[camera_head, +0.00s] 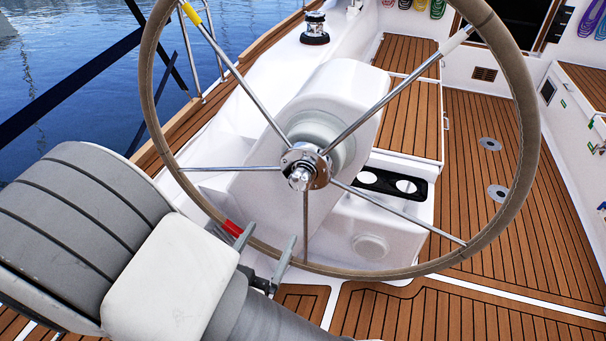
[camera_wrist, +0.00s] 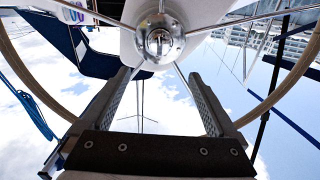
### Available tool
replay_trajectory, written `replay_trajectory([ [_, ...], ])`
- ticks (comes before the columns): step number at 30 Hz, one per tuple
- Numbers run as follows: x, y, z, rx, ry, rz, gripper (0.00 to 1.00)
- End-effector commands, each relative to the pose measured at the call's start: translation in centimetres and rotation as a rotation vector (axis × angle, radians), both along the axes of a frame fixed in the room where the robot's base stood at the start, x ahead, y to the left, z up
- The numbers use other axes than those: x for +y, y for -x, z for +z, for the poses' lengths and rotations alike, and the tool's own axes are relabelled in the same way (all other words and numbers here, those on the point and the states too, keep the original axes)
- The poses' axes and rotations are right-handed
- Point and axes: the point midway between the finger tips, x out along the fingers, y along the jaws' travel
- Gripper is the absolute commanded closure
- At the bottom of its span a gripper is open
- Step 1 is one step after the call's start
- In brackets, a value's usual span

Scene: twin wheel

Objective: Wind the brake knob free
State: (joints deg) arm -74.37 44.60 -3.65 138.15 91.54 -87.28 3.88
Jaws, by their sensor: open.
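The chrome brake knob (camera_head: 300,178) sticks out from the hub at the centre of the large steering wheel (camera_head: 531,120). In the wrist view the knob (camera_wrist: 157,44) shows nearly end-on at the top middle, beyond the fingertips. My gripper (camera_head: 266,240) is open and empty, below and slightly left of the knob, apart from it. In the wrist view the two fingers of my gripper (camera_wrist: 160,75) stand wide apart with sky between them. Nothing covers the knob.
Thin steel spokes (camera_head: 385,210) run from hub to rim around the knob. A red band (camera_head: 232,228) marks the rim near my left fingertip. The white pedestal (camera_head: 345,95) stands behind the wheel. Teak deck (camera_head: 500,240) is open at right.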

Motion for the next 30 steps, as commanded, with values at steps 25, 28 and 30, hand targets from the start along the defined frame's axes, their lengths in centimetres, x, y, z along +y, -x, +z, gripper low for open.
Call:
replay_trajectory([
  [25, -5.3, -14.5, -0.1, -0.003, -0.001, -0.004, 0.06],
  [28, -5.7, -15.5, 0.0, -0.003, 0.000, -0.004, 0.06],
  [30, -5.8, -15.9, 0.0, -0.002, 0.000, -0.002, 0.06],
])
